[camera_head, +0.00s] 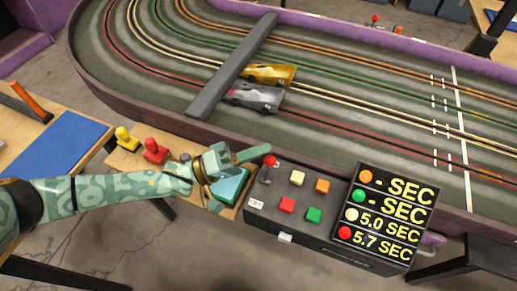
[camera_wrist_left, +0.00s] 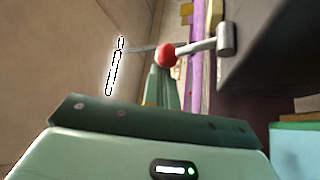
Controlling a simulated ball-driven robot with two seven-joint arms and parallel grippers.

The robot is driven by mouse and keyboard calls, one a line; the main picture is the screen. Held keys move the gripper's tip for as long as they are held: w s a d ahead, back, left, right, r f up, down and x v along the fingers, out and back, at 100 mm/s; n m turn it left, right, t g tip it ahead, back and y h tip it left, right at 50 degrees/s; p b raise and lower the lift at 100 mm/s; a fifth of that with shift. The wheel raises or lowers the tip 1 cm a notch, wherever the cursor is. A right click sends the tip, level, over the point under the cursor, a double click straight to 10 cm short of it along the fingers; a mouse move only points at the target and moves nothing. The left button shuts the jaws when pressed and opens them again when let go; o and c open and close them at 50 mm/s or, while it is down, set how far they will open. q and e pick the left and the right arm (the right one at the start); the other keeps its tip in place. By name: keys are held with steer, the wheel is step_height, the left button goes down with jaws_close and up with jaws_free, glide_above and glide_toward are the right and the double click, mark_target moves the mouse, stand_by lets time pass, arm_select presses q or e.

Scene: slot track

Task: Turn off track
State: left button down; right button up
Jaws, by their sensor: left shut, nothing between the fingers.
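The slot track (camera_head: 330,118) has several coloured lanes. Its dark control box (camera_head: 310,238) stands at the front edge, with white, orange, red and green buttons on top. A lever with a red ball knob (camera_head: 269,160) sits at the box's left end. In the left wrist view the red knob (camera_wrist_left: 167,54) is on a metal lever (camera_wrist_left: 203,45). My left gripper (camera_head: 258,152) is shut and empty, its fingertips right beside the knob. I cannot tell whether they touch it. My right gripper is in neither view.
A scoreboard (camera_head: 383,216) on the box reads 5.0 and 5.7 seconds in its lower rows. A gold car (camera_head: 268,75) and a silver car (camera_head: 255,97) are on the track by a grey bridge (camera_head: 232,68). Yellow (camera_head: 126,139) and red (camera_head: 155,151) controllers stand left.

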arm_select(q)
steer(key=shift+s+a+r+m+g+h+b, duration=0.15)
steer(key=shift+s+m+h+b, duration=0.15)
steer(key=shift+m, duration=0.25)
steer(key=shift+s+a+m+g+h+b, duration=0.1)
steer(key=shift+s+m+g+h+b, duration=0.1)
steer(key=shift+m+h+b, duration=0.3)
steer(key=s+m+g+h, duration=0.1)
steer(key=s+m, duration=0.1)
steer(key=s+a+m+g+h, duration=0.1)
steer(key=s+m, duration=0.1)
steer(key=m, duration=0.1)
steer(key=shift+a, duration=0.1)
stand_by(0.5)
stand_by(0.3)
steer(key=s+a+p, duration=0.1)
steer(key=a, duration=1.2)
steer(key=shift+s, duration=0.35)
